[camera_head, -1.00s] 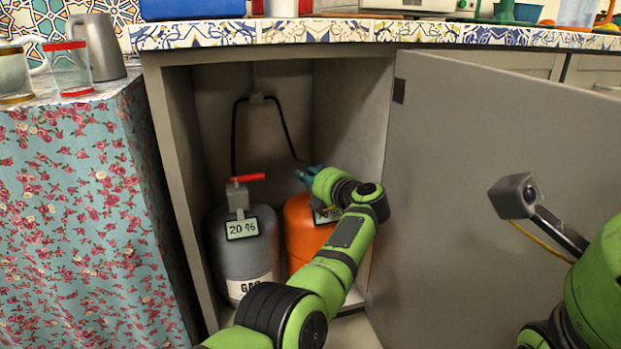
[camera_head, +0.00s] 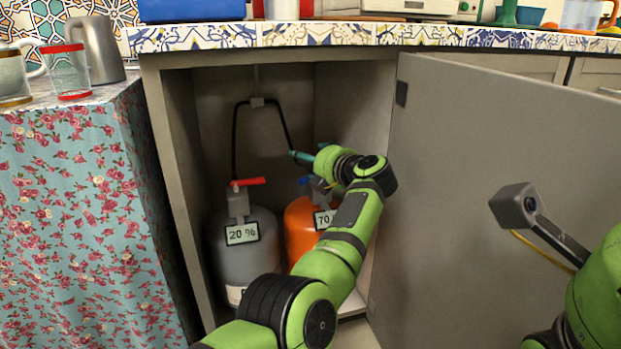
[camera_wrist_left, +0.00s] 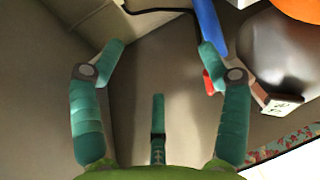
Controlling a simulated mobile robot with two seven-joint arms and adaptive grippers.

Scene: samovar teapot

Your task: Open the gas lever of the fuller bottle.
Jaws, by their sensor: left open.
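The orange bottle (camera_head: 301,229) stands inside the cabinet, its label reading 70, partly hidden by my arm. Its blue lever (camera_head: 306,180) shows just below my left gripper (camera_head: 304,157). The grey bottle (camera_head: 248,256) to its left is labelled 20 % and has a red lever (camera_head: 249,182) on top. In the left wrist view my left gripper (camera_wrist_left: 160,52) is open and empty. There the blue lever (camera_wrist_left: 211,25) lies beside the right fingertip; I cannot tell whether they touch. The red lever (camera_wrist_left: 209,82) shows partly behind that finger. My right gripper is not in view.
The cabinet door (camera_head: 480,190) stands open on the right. A black hose (camera_head: 236,140) runs down the cabinet's back. The tiled countertop (camera_head: 300,33) is above, and a flowered cloth-covered table (camera_head: 80,220) stands left.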

